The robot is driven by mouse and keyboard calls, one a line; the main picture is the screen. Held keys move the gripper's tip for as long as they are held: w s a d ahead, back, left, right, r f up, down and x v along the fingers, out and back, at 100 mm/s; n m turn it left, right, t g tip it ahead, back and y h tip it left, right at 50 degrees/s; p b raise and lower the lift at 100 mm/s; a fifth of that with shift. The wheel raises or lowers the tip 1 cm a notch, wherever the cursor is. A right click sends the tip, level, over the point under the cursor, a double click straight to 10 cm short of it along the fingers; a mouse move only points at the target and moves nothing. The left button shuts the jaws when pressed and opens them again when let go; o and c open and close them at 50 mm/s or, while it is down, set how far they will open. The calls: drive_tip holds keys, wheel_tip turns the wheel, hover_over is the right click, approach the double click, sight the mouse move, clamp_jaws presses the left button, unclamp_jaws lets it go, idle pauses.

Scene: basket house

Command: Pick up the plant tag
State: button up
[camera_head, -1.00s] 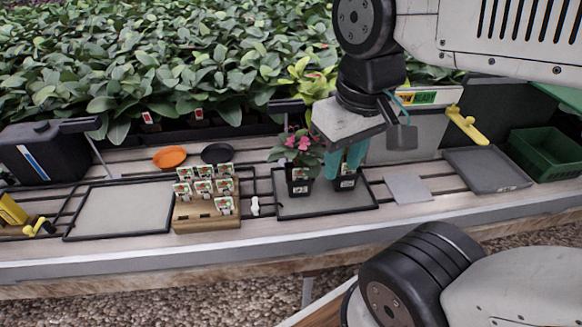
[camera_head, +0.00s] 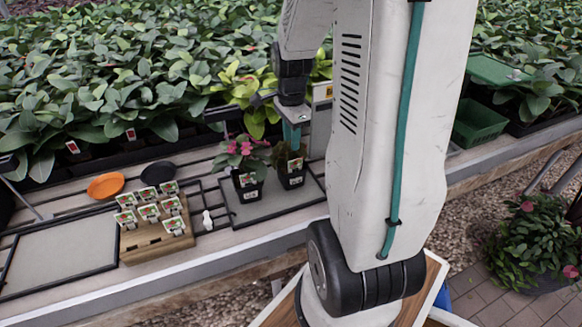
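Several plant tags (camera_head: 149,212), white with a red and green picture, stand in rows in a wooden holder (camera_head: 157,243) on the bench. Two black pots stand on a grey tray to the right. The left pot (camera_head: 250,190) has a pink-flowered plant and a tag (camera_head: 247,180). The right pot (camera_head: 291,180) has a green plant and a tag (camera_head: 295,167). My gripper (camera_head: 292,140), with teal fingers, points down just above the right pot. Whether its fingers touch anything, and their gap, cannot be made out.
An empty framed tray (camera_head: 60,255) is at left. A green crate (camera_head: 478,124) is at right. My arm hides part of the bench. Leafy plants fill the back.

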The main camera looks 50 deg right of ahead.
sight(295, 160)
drive_tip(key=shift+m, duration=0.3)
drive_tip(key=f, duration=0.5)
drive_tip(key=d+f, duration=0.1)
drive_tip(key=f, duration=0.2)
drive_tip(key=shift+s+f, duration=0.15)
drive_tip(key=shift+s, duration=0.15)
clamp_jaws()
